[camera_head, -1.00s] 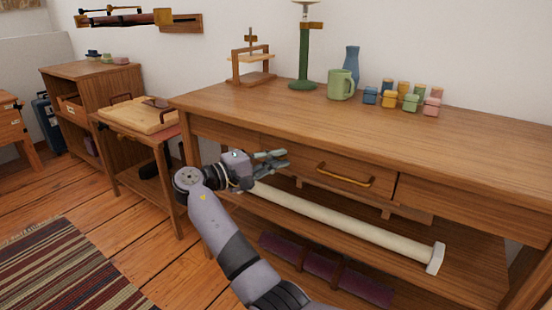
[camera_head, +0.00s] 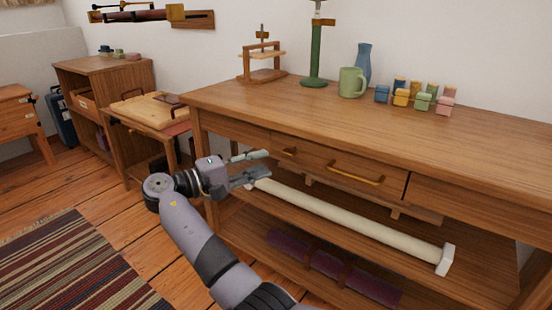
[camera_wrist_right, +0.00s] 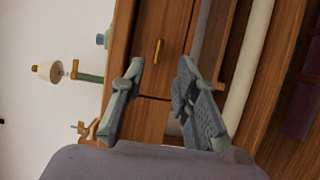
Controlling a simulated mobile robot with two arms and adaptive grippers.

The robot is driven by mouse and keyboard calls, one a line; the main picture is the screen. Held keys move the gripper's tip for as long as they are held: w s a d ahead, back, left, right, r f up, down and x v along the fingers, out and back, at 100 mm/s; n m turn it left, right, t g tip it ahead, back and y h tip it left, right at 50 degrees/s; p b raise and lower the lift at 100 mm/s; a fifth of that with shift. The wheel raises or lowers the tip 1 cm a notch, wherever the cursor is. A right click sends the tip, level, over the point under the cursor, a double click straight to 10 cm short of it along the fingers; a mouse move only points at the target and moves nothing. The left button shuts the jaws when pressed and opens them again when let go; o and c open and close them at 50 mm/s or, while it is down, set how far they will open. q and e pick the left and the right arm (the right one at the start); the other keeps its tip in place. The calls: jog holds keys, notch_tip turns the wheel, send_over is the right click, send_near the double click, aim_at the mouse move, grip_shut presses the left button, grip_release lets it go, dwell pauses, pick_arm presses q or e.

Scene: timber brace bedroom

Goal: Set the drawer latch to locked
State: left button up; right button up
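The table's middle drawer (camera_head: 330,168) is closed and has a brass bar handle (camera_head: 357,173). A small brass piece (camera_head: 289,151), which looks like the latch, sits near the drawer's left end. It is too small to tell which way it is set. My right gripper (camera_head: 268,164) is open and empty, in front of and just left of that piece, apart from it. In the right wrist view, the open fingers (camera_wrist_right: 158,92) point at the drawer front. The handle (camera_wrist_right: 158,51) shows beyond them; I cannot make out the latch there. My left gripper is not in view.
A long pale roll (camera_head: 350,222) lies on the shelf below the drawer. A green mug (camera_head: 351,83), a blue vase (camera_head: 364,62) and several small coloured jars stand on the tabletop (camera_head: 300,110). A lower side table (camera_head: 165,128) stands left. Space before the drawer is free.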

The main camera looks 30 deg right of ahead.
jog(key=shift+a, duration=1.85)
